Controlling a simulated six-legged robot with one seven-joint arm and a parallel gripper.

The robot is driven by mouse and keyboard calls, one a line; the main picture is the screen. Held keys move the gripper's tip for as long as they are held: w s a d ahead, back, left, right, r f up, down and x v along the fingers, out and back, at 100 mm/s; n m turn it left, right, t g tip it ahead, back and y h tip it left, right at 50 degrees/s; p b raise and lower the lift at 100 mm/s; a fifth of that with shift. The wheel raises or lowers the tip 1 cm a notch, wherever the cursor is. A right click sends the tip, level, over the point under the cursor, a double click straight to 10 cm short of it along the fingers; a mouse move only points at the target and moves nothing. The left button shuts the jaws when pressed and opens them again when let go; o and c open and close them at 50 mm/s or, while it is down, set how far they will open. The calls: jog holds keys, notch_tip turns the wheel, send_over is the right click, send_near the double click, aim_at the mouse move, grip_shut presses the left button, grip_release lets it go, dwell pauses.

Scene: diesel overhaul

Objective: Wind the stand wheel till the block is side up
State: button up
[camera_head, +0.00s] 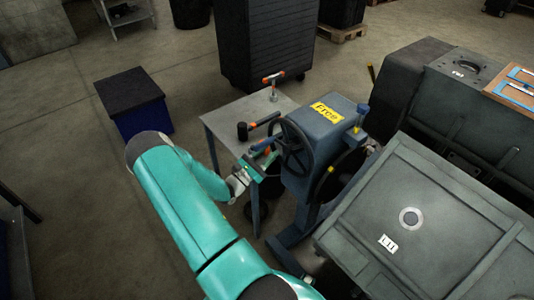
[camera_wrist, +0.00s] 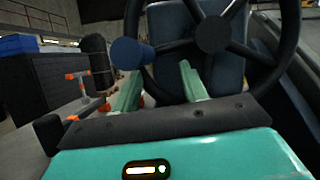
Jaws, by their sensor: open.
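The stand wheel (camera_head: 293,148) is a dark spoked handwheel on the blue-grey stand (camera_head: 325,135), which bears a yellow "Free" label. In the wrist view the wheel (camera_wrist: 266,62) fills the upper part, with its hub at centre right and a blue knob handle (camera_wrist: 131,53) on its left rim. No grip on the knob shows. In the head view my gripper (camera_head: 253,165) is beside the wheel's left side. The dark block (camera_head: 415,215), labelled "L11", is right of the stand.
A dark cabinet (camera_head: 265,45) and a blue box (camera_head: 133,102) stand farther back. Open floor lies to the left.

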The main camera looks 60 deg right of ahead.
jog(key=v, duration=1.3)
jog(key=shift+a+f, duration=0.2)
jog(key=shift+a, duration=0.15)
jog(key=shift+w, duration=0.1)
